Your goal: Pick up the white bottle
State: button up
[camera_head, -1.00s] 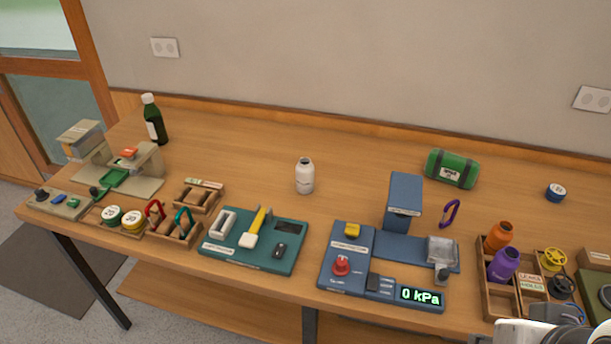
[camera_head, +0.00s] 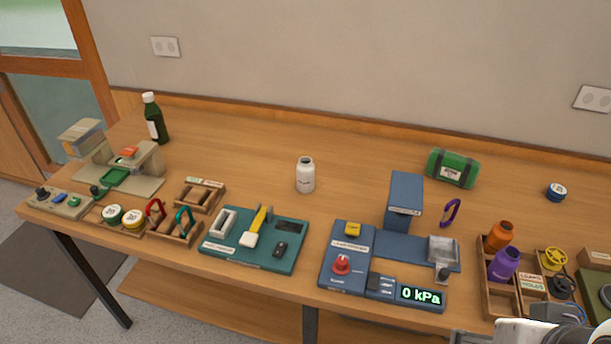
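The white bottle (camera_head: 305,175) stands upright near the middle of the wooden table (camera_head: 340,165), behind the green panel with the yellow-handled tool. Part of my arm shows at the bottom right corner of the head view, far to the right of the bottle. No gripper fingertips can be made out there, so I cannot see whether it is open or shut.
The teal panel (camera_head: 222,250) lies in front of the bottle. The blue press with a "0 kPa" display (camera_head: 420,296) stands to its right. Table around the white bottle is clear.

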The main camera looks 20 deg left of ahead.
jog(key=shift+w, duration=0.15)
jog(key=w+a+r+n+t+y, duration=0.1)
jog(key=w+a, duration=0.2)
jog(key=w, duration=0.5)
jog(key=w+a+r+n+t+y, duration=0.1)
jog(key=w+a, duration=0.2)
jog(key=w, duration=0.5)
jog(key=n+t+y, duration=0.2)
jog(key=t, duration=0.1)
send_over(305, 176)
jog(key=s+d, duration=0.8)
jog(key=d, duration=0.4)
notch_tip(305, 176, down, 9)
jog(key=w+a+f, duration=0.1)
jog(key=a+f, duration=0.2)
jog(key=w+a+f+t, duration=0.1)
jog(key=a+f, duration=0.3)
jog(key=w+a+f+t+y, duration=0.1)
jog(key=w+a+f, duration=0.1)
jog(key=a+f, duration=0.1)
jog(key=shift+a+f, duration=0.25)
jog(key=shift+x, duration=1.25)
jog(key=shift+w+f, duration=0.1)
